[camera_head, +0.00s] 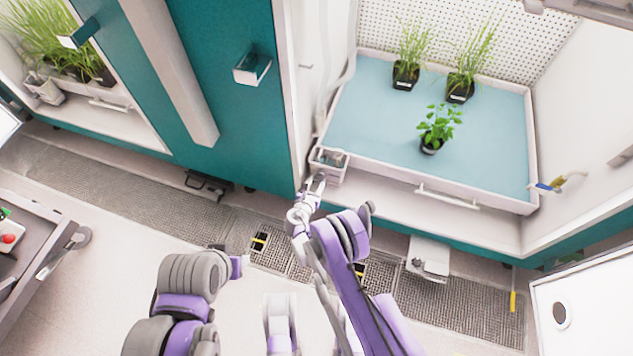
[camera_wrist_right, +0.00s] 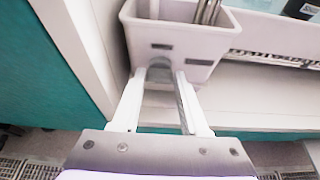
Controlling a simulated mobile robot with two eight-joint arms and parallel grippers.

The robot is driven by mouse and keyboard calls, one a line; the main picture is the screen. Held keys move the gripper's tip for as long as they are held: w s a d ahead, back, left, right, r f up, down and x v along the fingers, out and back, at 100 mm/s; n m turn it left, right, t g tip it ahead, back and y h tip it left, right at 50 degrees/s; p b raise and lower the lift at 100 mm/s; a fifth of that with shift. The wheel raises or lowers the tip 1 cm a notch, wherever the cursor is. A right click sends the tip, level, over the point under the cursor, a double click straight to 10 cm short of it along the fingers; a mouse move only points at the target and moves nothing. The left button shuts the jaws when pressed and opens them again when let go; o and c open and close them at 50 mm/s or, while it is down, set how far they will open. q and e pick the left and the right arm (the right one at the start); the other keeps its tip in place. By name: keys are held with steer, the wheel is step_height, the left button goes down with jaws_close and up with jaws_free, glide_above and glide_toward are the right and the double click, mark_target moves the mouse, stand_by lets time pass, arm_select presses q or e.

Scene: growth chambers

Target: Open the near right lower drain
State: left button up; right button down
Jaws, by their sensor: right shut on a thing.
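My right gripper (camera_head: 317,181) is at the front left corner of the right chamber, against the small pale bin (camera_head: 330,165). In the right wrist view, the fingers (camera_wrist_right: 165,82) are closed about a grey rounded knob (camera_wrist_right: 160,68) low on the front of the bin (camera_wrist_right: 175,45). Whether this knob is a drain part I cannot tell. A yellow-and-blue lever (camera_head: 550,185) is on the right wall of that chamber. A yellow upright handle (camera_head: 512,301) stands at the floor grating below. My left arm shows at the lower left, but its gripper does not show.
The chamber's blue tray (camera_head: 380,150) holds potted plants, with a white handle (camera_head: 447,196) on its front. A floor grating (camera_head: 470,305) with yellow-and-black marks runs below. A cart (camera_head: 35,250) is at left, a white panel (camera_head: 590,310) at right.

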steer(key=m+y, duration=0.1)
steer(key=m, duration=0.1)
steer(key=shift+s+d+f+m+t+y, duration=0.1)
steer(key=shift+d+m+t+y, duration=0.2)
steer(key=shift+y, duration=0.1)
steer(key=shift+d+m+t+y, duration=0.15)
steer(key=shift+m+t+y, duration=0.35)
steer(key=shift+m, duration=0.6)
steer(key=shift+f, duration=0.1)
steer(key=shift+c, duration=2.1)
jaws_free()
steer(key=shift+s, duration=0.15)
